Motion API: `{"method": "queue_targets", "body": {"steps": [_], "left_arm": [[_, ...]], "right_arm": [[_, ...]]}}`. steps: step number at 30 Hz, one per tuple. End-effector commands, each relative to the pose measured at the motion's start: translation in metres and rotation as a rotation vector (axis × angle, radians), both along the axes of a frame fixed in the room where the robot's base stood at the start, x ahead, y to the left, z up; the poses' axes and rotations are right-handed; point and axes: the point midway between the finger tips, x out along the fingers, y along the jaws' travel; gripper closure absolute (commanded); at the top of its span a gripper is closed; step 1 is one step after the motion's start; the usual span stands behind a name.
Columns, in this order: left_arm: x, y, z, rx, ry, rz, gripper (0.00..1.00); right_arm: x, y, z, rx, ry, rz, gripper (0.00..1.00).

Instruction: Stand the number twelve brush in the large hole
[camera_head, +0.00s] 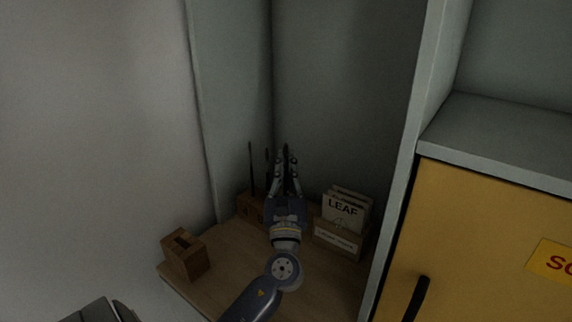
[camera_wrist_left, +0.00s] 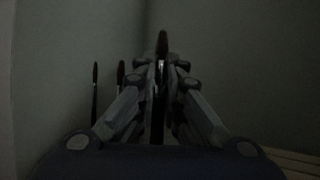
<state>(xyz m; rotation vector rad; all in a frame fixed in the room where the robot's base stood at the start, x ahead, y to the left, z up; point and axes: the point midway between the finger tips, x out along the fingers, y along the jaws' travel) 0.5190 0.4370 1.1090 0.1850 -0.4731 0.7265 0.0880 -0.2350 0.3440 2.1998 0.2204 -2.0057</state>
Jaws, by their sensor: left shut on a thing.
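My left gripper (camera_head: 286,157) points up and away, over the back of the wooden shelf. In the left wrist view its fingers (camera_wrist_left: 161,65) are shut on a slim dark brush (camera_wrist_left: 162,42), whose brownish tip shows above them. Two other dark brushes stand upright to the left, one (camera_head: 251,165) clear of the gripper and one (camera_head: 267,160) close beside it. They stand in a wooden brush block (camera_head: 244,204), partly hidden behind my gripper. The holes and any brush numbers are too dark or hidden to read. My right gripper is not in view.
A wooden block with a dark slot (camera_head: 186,254) stands at the shelf's front left. A box of cards marked LEAF (camera_head: 338,238) stands to the right. A grey side panel (camera_head: 409,150) and yellow door (camera_head: 480,240) bound the right. Bare shelf (camera_head: 232,262) lies between.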

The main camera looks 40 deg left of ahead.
Motion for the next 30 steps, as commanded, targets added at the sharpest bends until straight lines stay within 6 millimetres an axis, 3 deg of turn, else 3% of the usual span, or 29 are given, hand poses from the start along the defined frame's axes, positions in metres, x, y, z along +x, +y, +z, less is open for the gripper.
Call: {"method": "queue_targets", "body": {"steps": [3,7,20,30], "left_arm": [[0.0,0.0,-0.006,-0.001,0.001,0.0,1.0],[0.0,0.0,-0.006,-0.001,0.003,0.0,0.68],[0.001,0.0,-0.003,-0.002,0.006,-0.001,0.68],[0.001,0.0,0.051,0.0,0.0,-0.001,0.68]], "right_arm": [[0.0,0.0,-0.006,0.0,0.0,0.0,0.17],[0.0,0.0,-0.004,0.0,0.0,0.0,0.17],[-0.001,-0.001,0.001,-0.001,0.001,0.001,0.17],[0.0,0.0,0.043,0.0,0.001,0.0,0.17]]}}
